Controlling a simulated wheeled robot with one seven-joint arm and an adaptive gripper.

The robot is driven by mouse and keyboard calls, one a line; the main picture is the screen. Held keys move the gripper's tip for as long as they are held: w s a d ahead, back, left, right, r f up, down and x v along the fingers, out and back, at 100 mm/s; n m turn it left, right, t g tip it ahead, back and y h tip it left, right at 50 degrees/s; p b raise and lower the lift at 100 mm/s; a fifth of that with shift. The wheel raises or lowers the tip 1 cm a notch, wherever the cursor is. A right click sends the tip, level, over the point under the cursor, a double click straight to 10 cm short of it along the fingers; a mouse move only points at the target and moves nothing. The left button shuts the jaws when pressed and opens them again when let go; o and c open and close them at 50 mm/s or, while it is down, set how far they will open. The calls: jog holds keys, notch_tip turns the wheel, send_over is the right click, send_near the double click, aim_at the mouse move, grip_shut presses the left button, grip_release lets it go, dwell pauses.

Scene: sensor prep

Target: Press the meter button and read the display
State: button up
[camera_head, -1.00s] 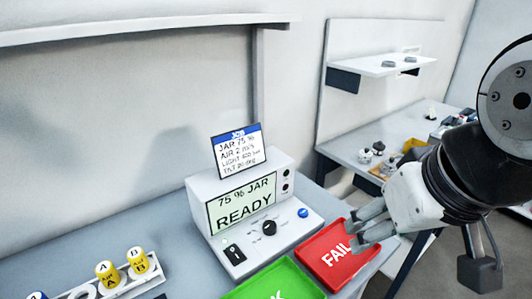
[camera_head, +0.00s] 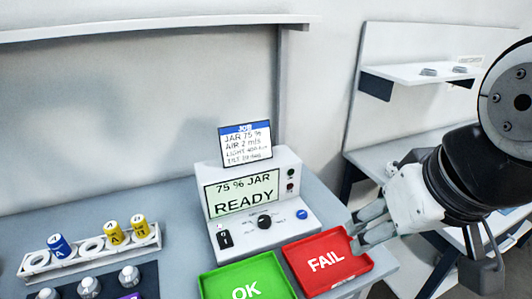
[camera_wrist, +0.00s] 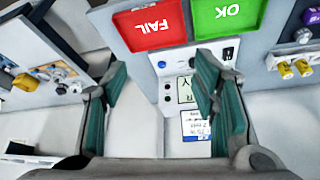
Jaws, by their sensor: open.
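The meter (camera_head: 245,200) is a white box on the bench, with a display (camera_head: 241,194) that reads "75 % JAR READY". Its sloped front panel carries a blue round button (camera_head: 302,214) at the right, a black knob (camera_head: 264,221) in the middle and a black switch (camera_head: 224,239) at the left. My gripper (camera_head: 356,237) is open and empty, to the right of the meter, by the red tray's right side. In the wrist view, the meter's blue button (camera_wrist: 161,64) shows upside down between the open fingers (camera_wrist: 160,95).
A job card (camera_head: 245,145) stands on the meter. A green OK tray (camera_head: 246,281) and a red FAIL tray (camera_head: 325,262) lie in front. A rack (camera_head: 90,250) with blue and yellow cylinders is at the left. A second bench (camera_head: 405,150) and shelf stand at the right.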

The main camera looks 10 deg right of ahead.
jog(key=shift+d, duration=0.1)
grip_shut()
dwell(1.3)
